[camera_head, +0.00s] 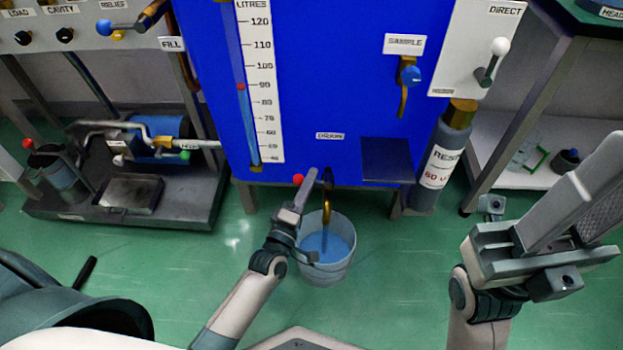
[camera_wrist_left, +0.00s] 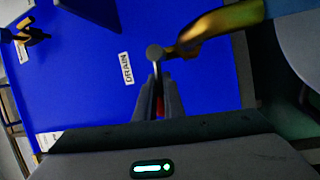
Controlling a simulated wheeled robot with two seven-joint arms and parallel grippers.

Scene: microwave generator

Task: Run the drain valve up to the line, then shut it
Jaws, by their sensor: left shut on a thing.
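The drain valve has a brass spout (camera_head: 327,207) under the blue tank, below the DRAIN label (camera_head: 330,136). Its lever has a red end (camera_head: 298,179). My left gripper (camera_head: 307,184) is shut on the valve lever; in the left wrist view its fingers (camera_wrist_left: 158,100) close around the lever, with red showing between them. A blue stream (camera_head: 325,236) shows below the spout, entering a pale bucket (camera_head: 325,274) that holds blue liquid. I cannot make out a line on the bucket. My right gripper (camera_head: 592,165) is open and empty at right.
The tank (camera_head: 300,90) carries a litre scale (camera_head: 262,80) with a red mark near 90. A dark plate (camera_head: 386,160) juts from its front. A labelled cylinder (camera_head: 440,160) stands at right, a pump tray (camera_head: 130,195) at left. Green floor is clear around the bucket.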

